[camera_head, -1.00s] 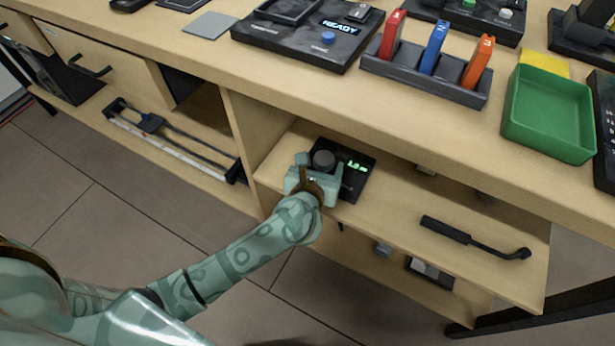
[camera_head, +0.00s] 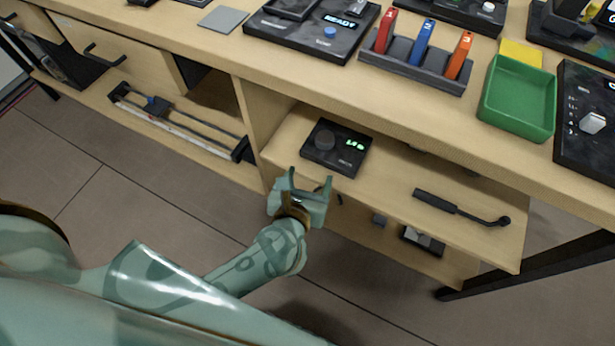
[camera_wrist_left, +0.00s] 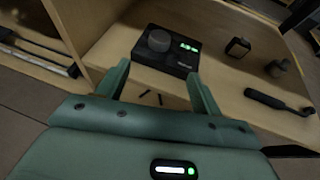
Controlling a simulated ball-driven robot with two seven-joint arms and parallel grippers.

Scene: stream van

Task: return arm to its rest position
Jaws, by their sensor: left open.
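My left gripper (camera_head: 303,183) is green, open and empty. It hangs in front of the open shelf, apart from the black dial box. In the left wrist view its two fingers (camera_wrist_left: 160,85) stand spread with nothing between them. The black dial box (camera_head: 336,148) sits on the shelf just beyond the fingertips, with a round dark knob and a green lit readout. It also shows in the left wrist view (camera_wrist_left: 166,48). My right gripper is not in view.
The shelf (camera_head: 390,180) holds a black wrench-like tool (camera_head: 462,208). Above, the worktop carries a green tray (camera_head: 518,98), a rack (camera_head: 415,68) of numbered red, blue and orange pieces, and black panels. Open floor (camera_head: 130,215) lies in front, left of the arm.

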